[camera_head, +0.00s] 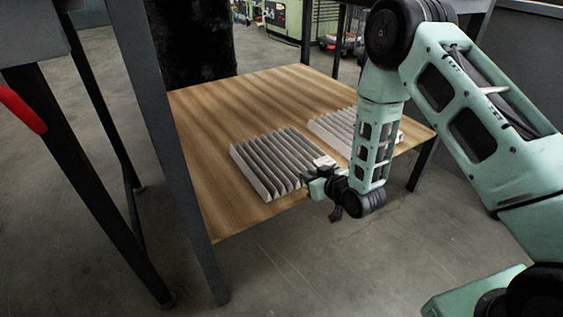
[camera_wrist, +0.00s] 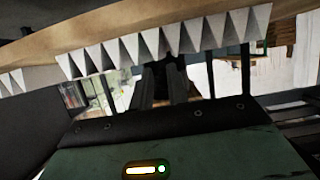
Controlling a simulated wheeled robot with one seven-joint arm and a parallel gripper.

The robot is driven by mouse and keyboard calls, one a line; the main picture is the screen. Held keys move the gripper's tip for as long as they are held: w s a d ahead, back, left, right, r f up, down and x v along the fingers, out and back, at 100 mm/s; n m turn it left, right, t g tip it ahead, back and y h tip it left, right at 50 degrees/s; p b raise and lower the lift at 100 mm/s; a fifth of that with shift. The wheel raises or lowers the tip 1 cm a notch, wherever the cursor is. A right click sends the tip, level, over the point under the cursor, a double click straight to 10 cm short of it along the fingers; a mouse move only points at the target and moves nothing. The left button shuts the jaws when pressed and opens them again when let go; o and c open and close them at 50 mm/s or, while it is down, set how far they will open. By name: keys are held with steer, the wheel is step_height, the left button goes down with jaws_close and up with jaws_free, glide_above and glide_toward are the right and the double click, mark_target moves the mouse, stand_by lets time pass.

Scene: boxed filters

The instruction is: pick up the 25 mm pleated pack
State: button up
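Two grey-white pleated packs lie on a wooden tabletop (camera_head: 215,190). The nearer pack (camera_head: 272,165) is left of my gripper, and the farther pack (camera_head: 335,128) is partly hidden behind my arm. I cannot read which is the 25 mm one. My gripper (camera_head: 318,184) is low at the nearer pack's right front corner, by the table's front edge. In the wrist view, my two dark fingers (camera_wrist: 164,78) stand with a narrow gap between them, just under the zigzag end of a pleated pack (camera_wrist: 150,44). Nothing shows held; contact with the pack is unclear.
A black object (camera_head: 195,45) stands behind the table. The left part of the tabletop is clear.

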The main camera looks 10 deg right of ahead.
mark_target(298, 170)
steer(key=b+x, duration=0.2)
steer(key=x, duration=0.3)
steer(key=shift+w+f+b, duration=0.1)
steer(key=shift+w+b, duration=0.2)
steer(key=shift+b, duration=0.1)
jaws_close()
